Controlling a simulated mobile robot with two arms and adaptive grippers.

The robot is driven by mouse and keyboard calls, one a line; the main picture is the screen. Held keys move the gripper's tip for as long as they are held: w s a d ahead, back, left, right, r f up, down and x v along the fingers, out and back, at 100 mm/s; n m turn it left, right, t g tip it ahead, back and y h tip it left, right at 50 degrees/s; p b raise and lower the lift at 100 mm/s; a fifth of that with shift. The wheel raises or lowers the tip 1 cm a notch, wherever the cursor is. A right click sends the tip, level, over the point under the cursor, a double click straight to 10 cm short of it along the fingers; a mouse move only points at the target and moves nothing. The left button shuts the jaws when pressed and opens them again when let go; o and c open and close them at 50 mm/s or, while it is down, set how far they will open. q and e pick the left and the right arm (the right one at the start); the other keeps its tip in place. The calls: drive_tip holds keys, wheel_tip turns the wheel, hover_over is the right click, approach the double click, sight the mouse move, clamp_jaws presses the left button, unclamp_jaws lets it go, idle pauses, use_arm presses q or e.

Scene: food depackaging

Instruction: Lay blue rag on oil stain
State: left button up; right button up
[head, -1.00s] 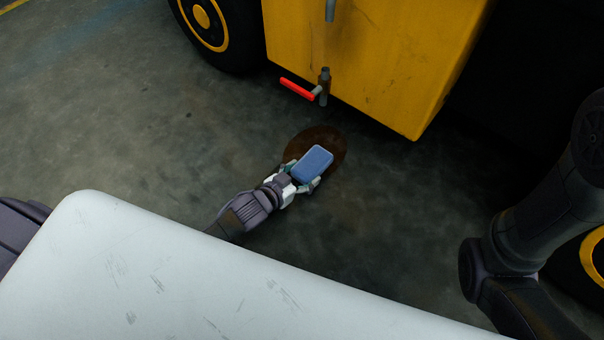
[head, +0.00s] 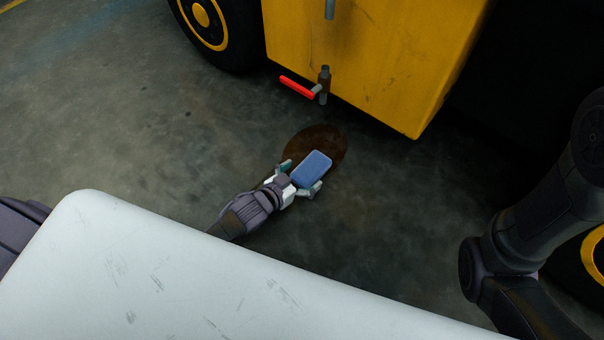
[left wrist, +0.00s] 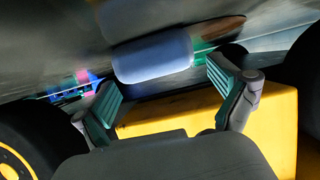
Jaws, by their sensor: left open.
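The blue rag (head: 312,167) is a folded, rounded pad. It overlaps the lower part of the dark brown oil stain (head: 322,137) in the head view; the stain's upper part is bare. My left gripper (head: 301,178) is open, with its fingers spread on either side of the rag's near end. In the left wrist view the rag (left wrist: 152,56) lies beyond the open fingertips (left wrist: 166,92), with part of the stain (left wrist: 222,27) beside it. I cannot tell whether the rag lies flat on the floor. My right gripper is out of view.
A yellow machine (head: 365,60) with a red-handled valve (head: 298,88) stands just behind the stain. Its black wheel (head: 215,30) is at upper left. A scuffed white surface (head: 180,265) fills the near foreground. The grey floor left of the stain is clear.

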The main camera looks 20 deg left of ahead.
use_arm(q)
drive_tip(key=shift+r, duration=0.4)
drive_tip(key=p+v, duration=0.2)
drive_tip(key=v, duration=0.1)
drive_tip(key=p+v, duration=0.3)
drive_tip(key=v, duration=0.1)
drive_tip(key=p+v, duration=0.2)
drive_tip(key=v, duration=0.2)
drive_tip(key=shift+w+r, duration=0.15)
drive_tip(key=shift+r, duration=0.2)
drive_tip(key=shift+s+a+r+p, duration=0.1)
drive_tip(key=shift+s+a+p, duration=0.1)
drive_tip(key=shift+s+p, duration=0.3)
